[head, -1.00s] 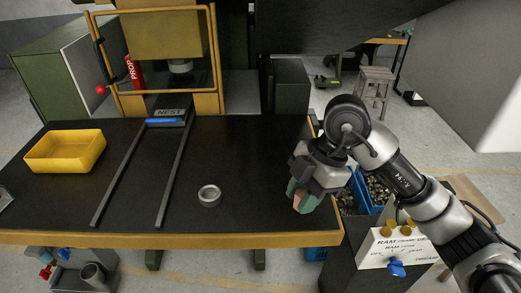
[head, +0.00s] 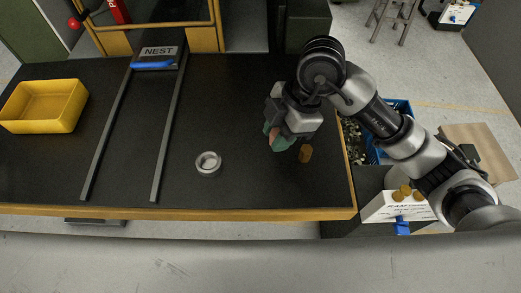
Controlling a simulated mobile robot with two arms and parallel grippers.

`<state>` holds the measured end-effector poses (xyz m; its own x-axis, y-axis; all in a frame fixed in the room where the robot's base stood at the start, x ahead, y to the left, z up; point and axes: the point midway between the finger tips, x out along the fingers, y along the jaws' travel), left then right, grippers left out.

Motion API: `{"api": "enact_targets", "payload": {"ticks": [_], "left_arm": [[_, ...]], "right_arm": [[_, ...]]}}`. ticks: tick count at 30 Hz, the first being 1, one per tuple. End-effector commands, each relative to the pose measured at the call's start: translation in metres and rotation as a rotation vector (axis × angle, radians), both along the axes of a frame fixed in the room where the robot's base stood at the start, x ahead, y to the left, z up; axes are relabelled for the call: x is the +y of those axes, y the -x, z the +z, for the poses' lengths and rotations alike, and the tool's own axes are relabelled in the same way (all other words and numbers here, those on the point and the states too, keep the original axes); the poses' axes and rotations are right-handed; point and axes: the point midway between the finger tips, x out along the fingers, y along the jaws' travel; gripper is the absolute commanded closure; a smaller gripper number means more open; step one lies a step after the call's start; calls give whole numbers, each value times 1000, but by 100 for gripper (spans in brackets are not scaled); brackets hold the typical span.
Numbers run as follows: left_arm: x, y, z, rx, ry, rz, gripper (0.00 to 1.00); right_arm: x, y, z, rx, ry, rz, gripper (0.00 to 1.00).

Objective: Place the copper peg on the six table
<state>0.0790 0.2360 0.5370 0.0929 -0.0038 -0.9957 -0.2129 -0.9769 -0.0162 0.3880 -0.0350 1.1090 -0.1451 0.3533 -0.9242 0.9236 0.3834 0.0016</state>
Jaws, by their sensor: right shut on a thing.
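My right gripper (head: 276,140) is over the right part of the black-topped table (head: 240,110). It is shut on a pinkish copper piece (head: 275,140), which looks like the copper peg; green finger pads and the gripper body hide most of it. I cannot tell how far it is above the table top. No number six is readable on the table. My left gripper is not in view.
A brown cylinder (head: 306,154) is just right of the gripper. Two dark rails run from the NEST plate (head: 159,51). A yellow bin (head: 44,105) is at left. A blue crate (head: 399,107) is beyond the right edge.

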Motion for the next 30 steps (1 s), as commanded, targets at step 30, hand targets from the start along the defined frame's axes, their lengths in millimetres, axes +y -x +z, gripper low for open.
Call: {"api": "enact_targets", "payload": {"ticks": [30], "left_arm": [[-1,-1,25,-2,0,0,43]], "right_arm": [[35,29,-71,-2,-1,-1,99]]}}
